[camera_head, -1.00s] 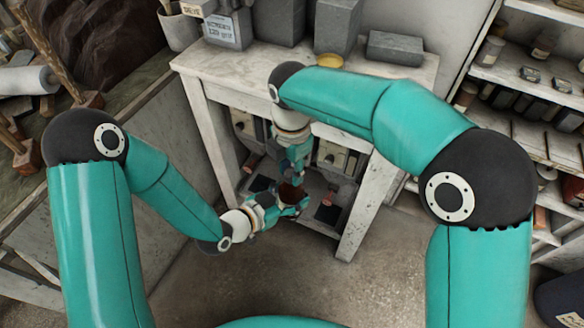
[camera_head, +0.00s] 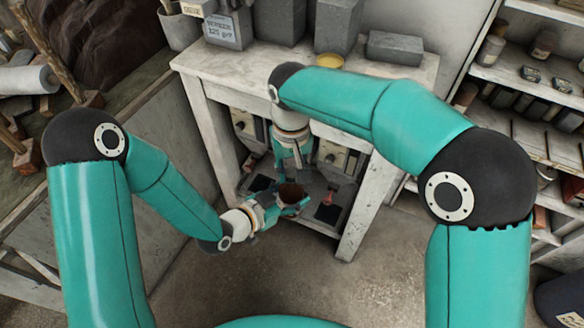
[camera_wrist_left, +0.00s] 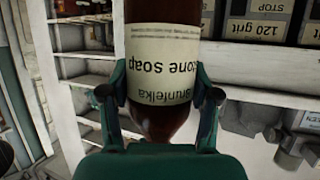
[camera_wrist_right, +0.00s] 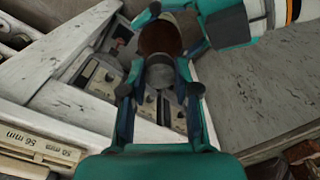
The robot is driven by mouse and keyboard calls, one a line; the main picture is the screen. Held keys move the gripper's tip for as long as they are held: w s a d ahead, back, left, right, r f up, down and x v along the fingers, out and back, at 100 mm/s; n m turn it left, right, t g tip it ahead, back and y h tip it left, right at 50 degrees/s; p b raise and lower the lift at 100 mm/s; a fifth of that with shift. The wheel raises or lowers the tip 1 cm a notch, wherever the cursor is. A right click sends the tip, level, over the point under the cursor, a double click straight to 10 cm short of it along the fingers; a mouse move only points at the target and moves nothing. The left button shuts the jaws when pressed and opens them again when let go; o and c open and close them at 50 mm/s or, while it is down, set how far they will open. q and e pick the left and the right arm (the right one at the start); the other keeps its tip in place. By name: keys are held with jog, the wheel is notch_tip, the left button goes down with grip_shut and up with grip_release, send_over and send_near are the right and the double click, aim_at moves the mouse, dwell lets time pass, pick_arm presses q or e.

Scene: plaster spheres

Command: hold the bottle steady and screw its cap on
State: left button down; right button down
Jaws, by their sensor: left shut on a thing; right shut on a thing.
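The brown bottle (camera_head: 291,191) is in my left gripper (camera_head: 282,203), in front of the white table. In the left wrist view the bottle (camera_wrist_left: 168,28) has a cream label, and the fingers (camera_wrist_left: 161,98) press on both its sides. My right gripper (camera_head: 293,162) points down from above at the bottle's upper end. In the right wrist view its fingers (camera_wrist_right: 160,92) are shut on the small dark grey cap (camera_wrist_right: 159,73). The brown bottle (camera_wrist_right: 160,38) lies straight beyond the cap. The neck is hidden, so I cannot tell how far the cap sits on it.
The white table (camera_head: 400,88) behind carries grey blocks (camera_head: 395,48), a labelled box (camera_head: 222,31) and a yellow dish (camera_head: 329,61). Drawers and a lower shelf are under it, close behind my grippers. Shelves (camera_head: 540,80) stand at the right. The floor in front is clear.

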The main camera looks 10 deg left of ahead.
jog(key=m, duration=0.7)
jog(key=shift+w+m, duration=0.1)
jog(key=shift+m, duration=0.2)
jog(key=c, duration=0.8)
grip_release()
jog(key=shift+c, duration=0.2)
jog(key=shift+r, duration=2.3)
jog(key=shift+n, duration=0.4)
jog(key=shift+c, duration=0.4)
